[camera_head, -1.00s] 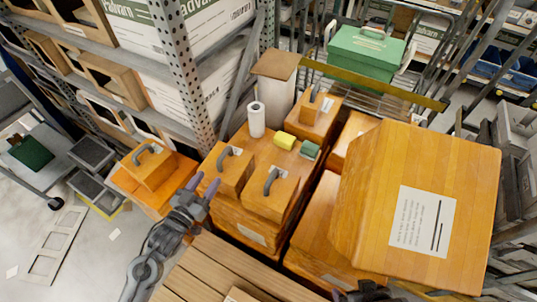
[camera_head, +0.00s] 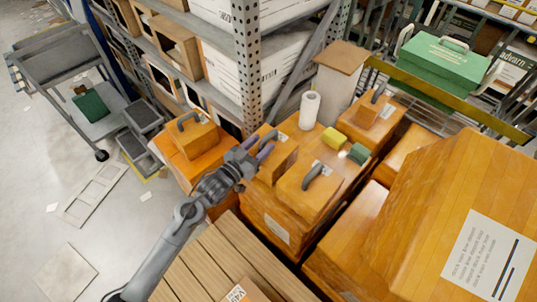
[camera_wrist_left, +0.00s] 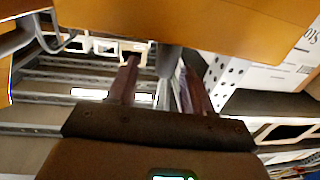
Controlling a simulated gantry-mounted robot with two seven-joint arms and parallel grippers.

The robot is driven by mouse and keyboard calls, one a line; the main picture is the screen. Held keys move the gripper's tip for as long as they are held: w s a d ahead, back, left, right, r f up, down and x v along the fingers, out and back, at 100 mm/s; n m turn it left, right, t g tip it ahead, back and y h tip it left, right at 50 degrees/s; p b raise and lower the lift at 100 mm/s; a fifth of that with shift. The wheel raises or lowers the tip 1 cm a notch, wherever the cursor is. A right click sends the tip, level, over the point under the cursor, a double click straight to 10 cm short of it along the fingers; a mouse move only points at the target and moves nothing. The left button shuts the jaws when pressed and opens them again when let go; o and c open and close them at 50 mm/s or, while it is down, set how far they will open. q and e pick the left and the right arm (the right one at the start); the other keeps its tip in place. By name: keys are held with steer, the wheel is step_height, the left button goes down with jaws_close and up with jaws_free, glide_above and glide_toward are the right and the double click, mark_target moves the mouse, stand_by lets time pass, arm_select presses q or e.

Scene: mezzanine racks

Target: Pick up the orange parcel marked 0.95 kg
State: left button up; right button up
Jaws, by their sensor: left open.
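Several orange parcels with grey handles are in the head view; no 0.95 kg mark is legible on any. Two stand side by side on a large orange box (camera_head: 262,222): a left parcel (camera_head: 285,158) and a right parcel (camera_head: 312,192). Another small parcel (camera_head: 193,138) stands farther left, and one (camera_head: 378,112) at the back. My left gripper (camera_head: 258,150) is open at the left parcel's handle (camera_head: 271,137), overlapping it in the picture; contact cannot be told. In the left wrist view, a grey shape (camera_wrist_left: 168,62) shows between the open fingers (camera_wrist_left: 158,85), under an orange surface (camera_wrist_left: 200,22).
A white roll (camera_head: 310,110), a yellow block (camera_head: 334,138) and a green block (camera_head: 354,153) stand behind the parcels. A perforated rack post (camera_head: 247,65) rises close behind the gripper. A big orange box (camera_head: 440,215) fills the right. Slatted wood (camera_head: 215,262) lies in front.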

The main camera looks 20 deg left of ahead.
mark_target(265, 139)
arm_select(q)
steer(key=shift+b+x, duration=0.5)
steer(key=shift+x, duration=1.85)
steer(key=shift+w+a+f, duration=0.1)
steer(key=shift+a+f, duration=0.05)
steer(key=shift+f, duration=0.05)
jaws_close()
steer(key=shift+r, duration=0.2)
